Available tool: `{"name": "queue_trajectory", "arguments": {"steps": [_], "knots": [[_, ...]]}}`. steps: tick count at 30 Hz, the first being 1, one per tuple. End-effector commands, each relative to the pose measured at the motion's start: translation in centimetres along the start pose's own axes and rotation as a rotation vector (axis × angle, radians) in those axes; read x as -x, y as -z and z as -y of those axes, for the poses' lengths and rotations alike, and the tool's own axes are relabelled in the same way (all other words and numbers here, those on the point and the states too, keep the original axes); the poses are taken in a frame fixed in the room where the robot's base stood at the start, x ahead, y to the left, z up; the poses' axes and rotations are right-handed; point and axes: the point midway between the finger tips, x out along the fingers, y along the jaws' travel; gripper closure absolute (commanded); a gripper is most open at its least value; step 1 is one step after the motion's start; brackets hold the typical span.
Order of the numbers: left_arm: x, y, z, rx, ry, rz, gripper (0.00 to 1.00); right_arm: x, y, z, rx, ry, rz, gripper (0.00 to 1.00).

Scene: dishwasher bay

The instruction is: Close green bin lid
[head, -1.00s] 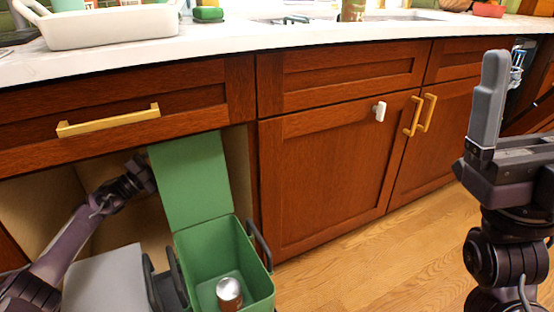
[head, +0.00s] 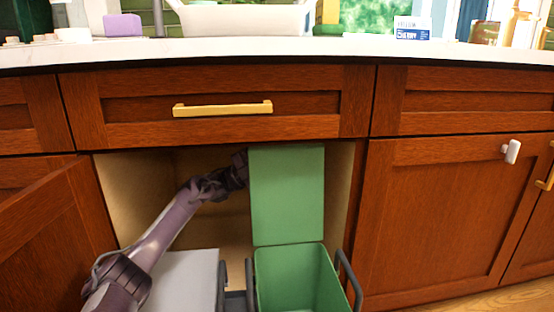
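The green bin (head: 300,276) stands at the bottom middle of the head view, in front of the cabinet opening. Its green lid (head: 288,195) stands open and upright at the bin's back edge. My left arm reaches from the lower left into the opening. My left gripper (head: 240,168) is at the upper left edge of the lid, partly hidden behind it. I cannot tell whether it touches the lid, and its fingers do not show. My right gripper is out of view.
A grey lid (head: 188,280) lies left of the green bin. A drawer with a gold handle (head: 222,108) is shut above the opening. An open cabinet door (head: 62,232) is at left. A white countertop (head: 340,48) runs above.

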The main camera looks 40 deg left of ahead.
Motion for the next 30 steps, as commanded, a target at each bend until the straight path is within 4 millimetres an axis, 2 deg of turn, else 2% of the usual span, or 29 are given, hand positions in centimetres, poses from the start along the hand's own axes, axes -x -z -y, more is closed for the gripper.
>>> {"name": "queue_trajectory", "arguments": {"steps": [9, 21, 30], "knots": [[-0.44, -0.01, 0.03, 0.000, 0.000, 0.002, 0.51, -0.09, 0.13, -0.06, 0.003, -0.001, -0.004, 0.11], [-0.41, -0.02, 0.01, 0.000, 0.000, 0.002, 1.00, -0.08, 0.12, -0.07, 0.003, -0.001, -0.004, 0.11], [-0.45, 0.14, -0.02, -0.024, -0.011, -0.012, 1.00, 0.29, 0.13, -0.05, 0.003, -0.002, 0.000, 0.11]]}}
